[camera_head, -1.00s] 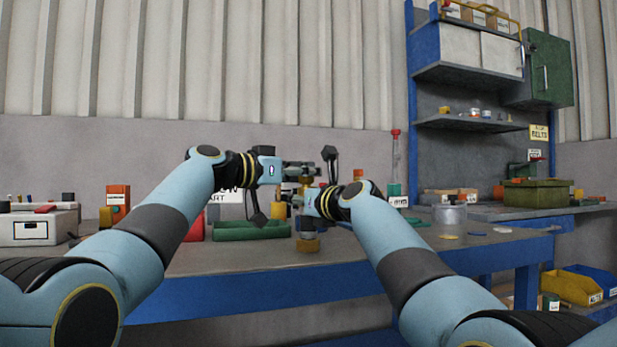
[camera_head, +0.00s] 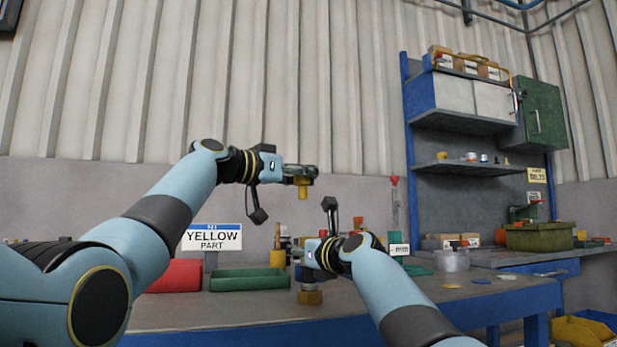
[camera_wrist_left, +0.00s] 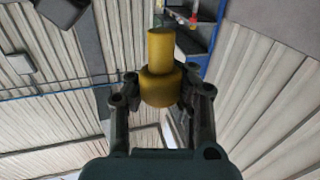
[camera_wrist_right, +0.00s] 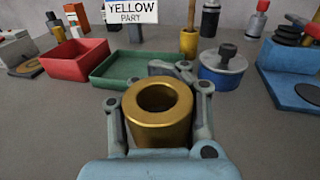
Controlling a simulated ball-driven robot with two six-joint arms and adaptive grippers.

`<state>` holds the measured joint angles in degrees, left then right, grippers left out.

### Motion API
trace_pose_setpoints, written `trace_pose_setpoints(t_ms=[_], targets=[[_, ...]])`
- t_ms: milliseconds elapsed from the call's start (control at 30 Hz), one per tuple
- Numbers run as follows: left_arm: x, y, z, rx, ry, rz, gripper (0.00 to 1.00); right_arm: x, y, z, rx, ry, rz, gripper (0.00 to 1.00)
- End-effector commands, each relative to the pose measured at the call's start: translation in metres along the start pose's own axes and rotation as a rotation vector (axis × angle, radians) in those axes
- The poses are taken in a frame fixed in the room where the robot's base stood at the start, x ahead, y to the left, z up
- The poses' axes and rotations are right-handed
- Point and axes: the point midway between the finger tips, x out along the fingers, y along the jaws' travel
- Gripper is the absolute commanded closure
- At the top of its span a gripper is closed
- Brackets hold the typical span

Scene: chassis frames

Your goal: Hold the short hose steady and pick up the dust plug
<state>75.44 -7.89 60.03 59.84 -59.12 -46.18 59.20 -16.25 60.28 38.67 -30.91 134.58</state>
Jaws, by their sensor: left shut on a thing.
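The dust plug (camera_head: 302,188) is yellow and stepped, hanging below my left gripper (camera_head: 302,172). In the left wrist view the plug (camera_wrist_left: 160,75) sits between the fingers of my left gripper, which is shut on it, its narrower end pointing away. The short hose stands upright on the bench, with a brass base (camera_head: 309,297) in the head view. In the right wrist view its open brass end (camera_wrist_right: 158,112) lies between the fingers of my right gripper, which looks shut around it. The plug is above the hose and clear of it.
A red bin (camera_head: 174,276) and a green tray (camera_head: 250,282) stand left of the hose, by a "YELLOW PART" sign (camera_head: 212,237). A yellow cup with a stick (camera_wrist_right: 189,42) and a blue pot with a black knob (camera_wrist_right: 222,70) stand close behind the hose.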

Motion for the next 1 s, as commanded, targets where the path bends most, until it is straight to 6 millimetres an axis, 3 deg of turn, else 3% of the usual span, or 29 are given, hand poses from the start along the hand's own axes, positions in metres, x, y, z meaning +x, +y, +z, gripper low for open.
trace_pose_setpoints(t_ms=[33, 267, 600, 1000], targets=[[0.000, 0.000, 0.000, 0.000, 0.000, 0.000, 1.00, 0.000, 0.000, 0.000, 0.000, 0.000, 0.000, 0.97], [0.000, 0.000, 0.000, 0.000, 0.001, 0.000, 1.00, 0.000, 0.000, 0.000, 0.000, -0.001, 0.000, 0.67], [0.000, 0.000, 0.000, 0.000, 0.001, 0.000, 1.00, 0.000, 0.000, 0.007, -0.001, -0.003, 0.000, 0.66], [0.000, 0.000, 0.000, 0.000, 0.001, 0.000, 1.00, 0.001, 0.000, 0.080, -0.001, -0.003, 0.000, 0.66]])
